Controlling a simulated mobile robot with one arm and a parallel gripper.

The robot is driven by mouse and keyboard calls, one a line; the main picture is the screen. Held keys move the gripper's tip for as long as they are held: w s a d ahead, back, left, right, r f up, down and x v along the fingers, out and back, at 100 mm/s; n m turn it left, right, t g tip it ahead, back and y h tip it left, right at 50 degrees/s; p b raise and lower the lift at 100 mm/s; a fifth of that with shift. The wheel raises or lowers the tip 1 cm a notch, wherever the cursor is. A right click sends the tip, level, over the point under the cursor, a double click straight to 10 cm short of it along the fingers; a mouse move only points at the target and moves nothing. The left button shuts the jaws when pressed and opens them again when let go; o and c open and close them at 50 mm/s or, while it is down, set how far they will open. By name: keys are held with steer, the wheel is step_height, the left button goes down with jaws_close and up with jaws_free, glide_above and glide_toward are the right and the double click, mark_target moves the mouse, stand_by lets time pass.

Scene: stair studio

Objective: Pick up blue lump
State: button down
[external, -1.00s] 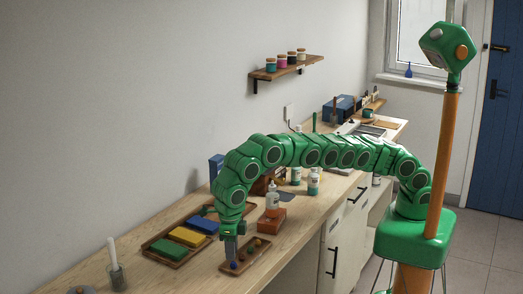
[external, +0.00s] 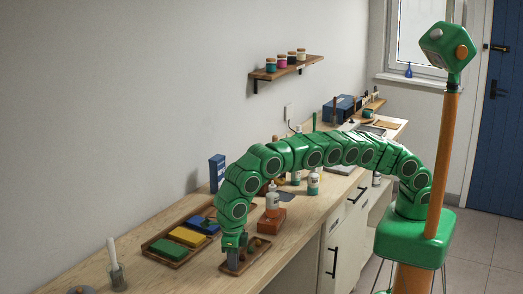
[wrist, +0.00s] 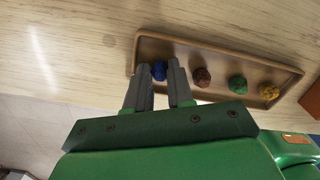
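The blue lump (wrist: 160,70) sits at the left end of a row of lumps in a shallow wooden tray in the wrist view. My gripper (wrist: 160,68) points down over that end of the tray, with its two grey fingers apart. The lump shows in the gap between the fingertips, its sides partly covered by them. I cannot tell whether the fingers touch it. In the external view my gripper (external: 234,267) is low at the tray's near end, and the fingers hide the blue lump.
The wooden tray (wrist: 215,50) also holds a brown lump (wrist: 202,77), a green lump (wrist: 237,84) and a yellow lump (wrist: 268,91). A bottle (external: 272,200) on an orange block (external: 271,222) stands behind it. A tray with a green block (external: 166,248) lies to the left.

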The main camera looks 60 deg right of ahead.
stand_by(0.4)
steer(key=shift+r, duration=1.45)
steer(key=shift+s+d+r, duration=0.2)
steer(key=shift+d+r, duration=0.15)
steer(key=shift+r, duration=0.2)
steer(key=shift+s+d+r, duration=0.2)
steer(key=shift+d+r, duration=0.15)
steer(key=shift+r, duration=0.2)
steer(key=s+d+r, duration=0.6)
steer(key=d+r, duration=0.2)
steer(key=d, duration=0.2)
steer(key=shift+s+d, duration=0.2)
steer(key=shift+s, duration=0.15)
